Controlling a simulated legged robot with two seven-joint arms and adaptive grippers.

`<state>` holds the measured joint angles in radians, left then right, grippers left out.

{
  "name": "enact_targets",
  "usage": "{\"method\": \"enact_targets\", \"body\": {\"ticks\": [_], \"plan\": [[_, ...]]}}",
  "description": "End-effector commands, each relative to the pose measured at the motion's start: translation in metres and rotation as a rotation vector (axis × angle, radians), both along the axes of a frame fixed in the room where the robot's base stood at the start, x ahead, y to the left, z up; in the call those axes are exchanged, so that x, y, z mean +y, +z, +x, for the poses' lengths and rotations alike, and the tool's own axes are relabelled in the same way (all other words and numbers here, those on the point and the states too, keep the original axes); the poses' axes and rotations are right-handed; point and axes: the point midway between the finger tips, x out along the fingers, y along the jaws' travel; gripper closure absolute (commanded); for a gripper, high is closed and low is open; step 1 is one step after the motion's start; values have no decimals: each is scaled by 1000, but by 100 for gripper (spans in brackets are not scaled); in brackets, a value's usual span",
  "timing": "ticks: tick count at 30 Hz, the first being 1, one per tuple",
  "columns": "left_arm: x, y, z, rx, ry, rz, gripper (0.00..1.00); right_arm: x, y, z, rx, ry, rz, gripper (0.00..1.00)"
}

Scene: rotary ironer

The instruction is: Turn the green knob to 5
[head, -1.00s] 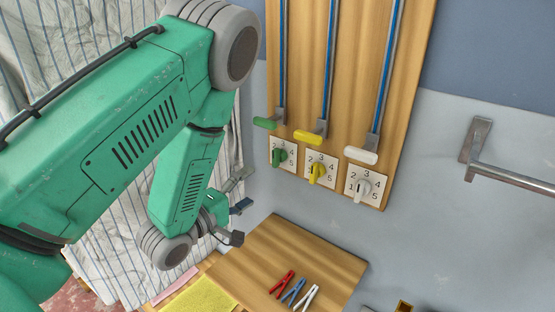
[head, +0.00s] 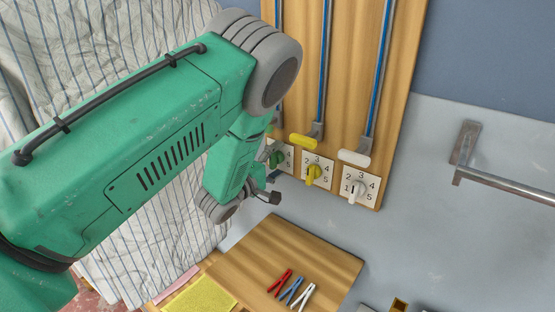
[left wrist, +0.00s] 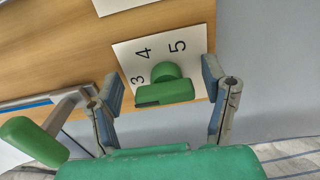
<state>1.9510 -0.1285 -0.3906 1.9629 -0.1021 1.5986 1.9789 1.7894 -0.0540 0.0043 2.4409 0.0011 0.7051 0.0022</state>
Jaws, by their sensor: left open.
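The green knob (head: 277,157) sits on a white number plate on the wooden board, partly hidden by my left arm in the head view. In the left wrist view the green knob (left wrist: 165,92) shows a bar grip with a dark mark at its left end, on the side of the 3. The 3, 4 and 5 on its plate (left wrist: 190,62) are visible; the lower numbers are hidden. My left gripper (head: 272,187) is open, just in front of the plate. In the left wrist view its fingers stand on either side of the knob, apparently not touching it.
A green lever handle (left wrist: 33,141) is close beside the left finger. The yellow knob (head: 313,172) and white knob (head: 357,190) are to the right, below yellow and white handles. A wooden table (head: 300,250) with clothespins lies below. A metal rail (head: 500,186) is at right.

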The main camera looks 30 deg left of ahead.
Motion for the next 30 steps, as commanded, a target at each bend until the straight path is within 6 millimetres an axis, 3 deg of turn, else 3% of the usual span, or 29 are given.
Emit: {"method": "enact_targets", "body": {"ticks": [8,12,13,30], "plan": [[5,-2,1,0,2,-4,33,0,0,0,0,1,0,67],[1,-1,1,1,2,-1,82,0,0,0,0,1,1,67],[1,-1,1,2,1,0,84,0,0,0,0,1,1,67],[-5,-3,0,-1,-6,98,84,0,0,0,0,1,0,67]]}}
